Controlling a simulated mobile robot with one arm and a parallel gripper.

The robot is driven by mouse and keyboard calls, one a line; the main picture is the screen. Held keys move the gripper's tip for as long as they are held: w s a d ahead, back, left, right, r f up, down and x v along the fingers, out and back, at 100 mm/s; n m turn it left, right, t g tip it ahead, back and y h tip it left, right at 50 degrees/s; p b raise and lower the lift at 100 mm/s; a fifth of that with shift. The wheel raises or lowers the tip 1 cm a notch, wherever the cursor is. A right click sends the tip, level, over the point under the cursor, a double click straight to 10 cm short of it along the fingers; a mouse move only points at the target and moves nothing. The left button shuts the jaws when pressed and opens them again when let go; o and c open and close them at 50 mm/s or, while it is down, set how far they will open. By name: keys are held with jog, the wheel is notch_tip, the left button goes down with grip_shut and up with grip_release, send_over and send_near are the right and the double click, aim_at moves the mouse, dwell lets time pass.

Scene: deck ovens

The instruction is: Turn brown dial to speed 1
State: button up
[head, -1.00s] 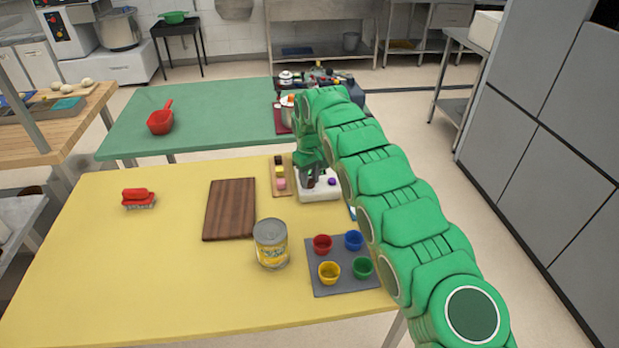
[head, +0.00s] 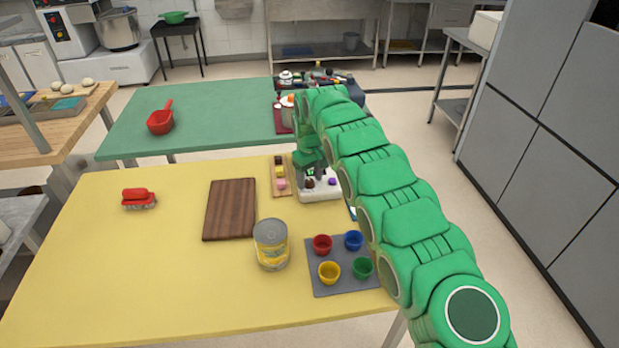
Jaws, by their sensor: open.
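The brown dial (head: 309,183) sits on the front of a small white appliance (head: 318,195) at the far right part of the yellow table. A purple dial (head: 332,181) is beside it on the right. My gripper (head: 314,176) is open and points down just above and behind the brown dial. I cannot tell whether a finger touches it. The speed marks are too small to read, so the dial's setting cannot be told. My arm hides part of the appliance's back and right side.
A wooden strip with coloured pieces (head: 281,190) lies just left of the appliance. A grey mat (head: 329,284) with coloured cups, a tin can (head: 270,244) and a dark wooden board (head: 230,209) are nearer. The left of the yellow table (head: 110,270) is mostly clear.

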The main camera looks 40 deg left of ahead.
aim_at(309, 180)
notch_tip(309, 180, up, 7)
jog(key=shift+f, duration=0.1)
jog(key=shift+r, duration=0.4)
dwell(0.4)
